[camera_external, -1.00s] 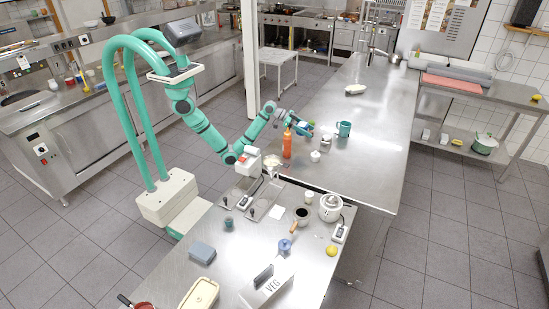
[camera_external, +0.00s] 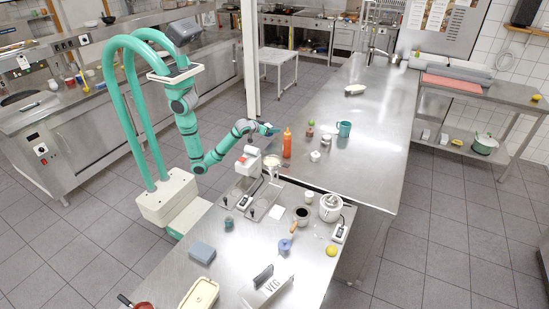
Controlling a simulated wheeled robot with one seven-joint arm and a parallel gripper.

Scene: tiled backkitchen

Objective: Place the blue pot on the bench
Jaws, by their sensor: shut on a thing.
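My gripper (camera_external: 262,128) is raised near the left edge of the long steel bench (camera_external: 372,120). It is shut on a small blue thing (camera_external: 270,130), seen at its tip. This may be the blue pot, but it is too small and partly covered to tell its shape. Another small blue vessel (camera_external: 285,245) stands on the nearer steel bench (camera_external: 225,262), with a wooden-handled thing beside it. My gripper is well away from that one.
An orange bottle (camera_external: 287,145), a teal mug (camera_external: 344,129) and small jars stand near my gripper on the long bench. A white coffee machine (camera_external: 249,163) is below my arm. The long bench's far middle is mostly clear.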

